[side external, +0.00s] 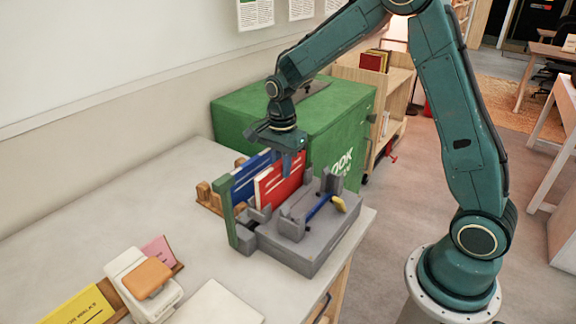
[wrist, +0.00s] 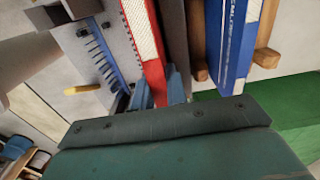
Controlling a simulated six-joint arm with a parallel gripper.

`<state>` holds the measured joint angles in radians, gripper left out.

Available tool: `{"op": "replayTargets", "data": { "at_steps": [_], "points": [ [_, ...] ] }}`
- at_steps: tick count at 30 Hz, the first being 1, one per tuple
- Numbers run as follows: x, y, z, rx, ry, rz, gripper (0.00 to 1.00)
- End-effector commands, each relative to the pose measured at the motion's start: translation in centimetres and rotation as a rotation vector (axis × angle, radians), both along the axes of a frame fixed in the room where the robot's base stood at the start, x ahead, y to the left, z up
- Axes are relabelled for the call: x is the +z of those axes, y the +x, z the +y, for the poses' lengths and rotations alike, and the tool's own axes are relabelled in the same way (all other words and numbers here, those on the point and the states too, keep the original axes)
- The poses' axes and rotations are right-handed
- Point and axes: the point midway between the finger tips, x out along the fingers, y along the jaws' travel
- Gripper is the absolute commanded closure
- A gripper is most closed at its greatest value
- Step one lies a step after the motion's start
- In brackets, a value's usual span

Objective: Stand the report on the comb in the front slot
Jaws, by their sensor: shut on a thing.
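My gripper (side external: 287,158) is shut on the top edge of a red report (side external: 280,182) with white page edges, which stands upright. In the wrist view its fingertips (wrist: 158,92) grip the red report (wrist: 143,45) from both sides. The report's lower edge is at a grey machine (side external: 300,258) with raised blocks; I cannot tell whether it rests in a slot. A blue toothed comb (side external: 319,207) lies along the machine's top, also seen in the wrist view (wrist: 99,52). A blue book (side external: 247,176) stands behind the report.
A wooden rack (side external: 205,194) is behind the machine, and a green upright panel (side external: 229,211) stands at its left end. A large green box (side external: 240,118) is behind. A yellow-ended handle (side external: 339,203) is on the machine. A white device (side external: 139,283) sits front left; the table's left middle is clear.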

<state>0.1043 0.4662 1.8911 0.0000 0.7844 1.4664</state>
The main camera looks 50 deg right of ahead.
Motion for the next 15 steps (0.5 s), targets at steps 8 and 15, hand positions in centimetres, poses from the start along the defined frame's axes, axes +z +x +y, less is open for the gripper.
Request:
{"op": "replayTargets", "data": {
  "at_steps": [8, 15],
  "points": [
    [1.0, 0.1, 0.0, 0.000, 0.000, -0.003, 1.00],
    [1.8, 0.1, 0.0, 0.000, 0.000, -0.002, 1.00]
  ]
}}
